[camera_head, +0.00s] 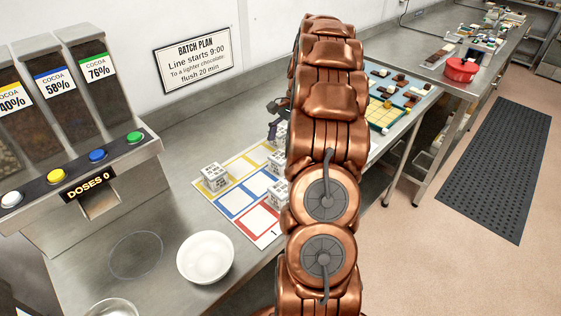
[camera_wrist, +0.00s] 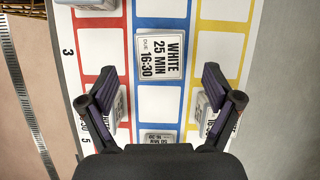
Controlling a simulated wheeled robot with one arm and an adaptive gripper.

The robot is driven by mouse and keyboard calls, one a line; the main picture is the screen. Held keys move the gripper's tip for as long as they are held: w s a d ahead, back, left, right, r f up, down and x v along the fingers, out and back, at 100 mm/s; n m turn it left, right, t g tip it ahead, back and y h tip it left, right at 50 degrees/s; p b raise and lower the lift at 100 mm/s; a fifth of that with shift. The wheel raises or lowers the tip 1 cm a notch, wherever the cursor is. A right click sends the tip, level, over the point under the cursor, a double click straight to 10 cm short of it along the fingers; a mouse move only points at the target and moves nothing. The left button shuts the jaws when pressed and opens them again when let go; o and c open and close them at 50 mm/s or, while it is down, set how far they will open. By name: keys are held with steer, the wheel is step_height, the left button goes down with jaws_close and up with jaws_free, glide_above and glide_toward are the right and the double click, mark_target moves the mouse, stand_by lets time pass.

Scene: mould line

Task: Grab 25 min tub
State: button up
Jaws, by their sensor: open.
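In the wrist view a white tub (camera_wrist: 161,58) with a label reading WHITE, 25 MIN, DUE 16:30 sits in the blue column of a grid mat. My gripper (camera_wrist: 160,76) is open and empty, one finger on each side of the blue column, with the tub between and slightly beyond the fingertips. I cannot tell its height above the mat. In the head view my arm covers part of the mat (camera_head: 238,203), and a dark bit of my gripper (camera_head: 279,117) shows beside it. I cannot tell which tub there is the 25 min one.
Other tubs stand close: one by the left finger (camera_wrist: 113,114), one under the right finger (camera_wrist: 203,112), and one at the bottom centre (camera_wrist: 158,137). A white bowl (camera_head: 205,257) and the cocoa dispenser (camera_head: 95,185) are at the left of the steel bench.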

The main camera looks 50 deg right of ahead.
mark_target(281, 155)
steer(key=shift+p+x, duration=1.2)
steer(key=shift+x, duration=1.35)
steer(key=shift+d, duration=0.1)
steer(key=c, duration=1.3)
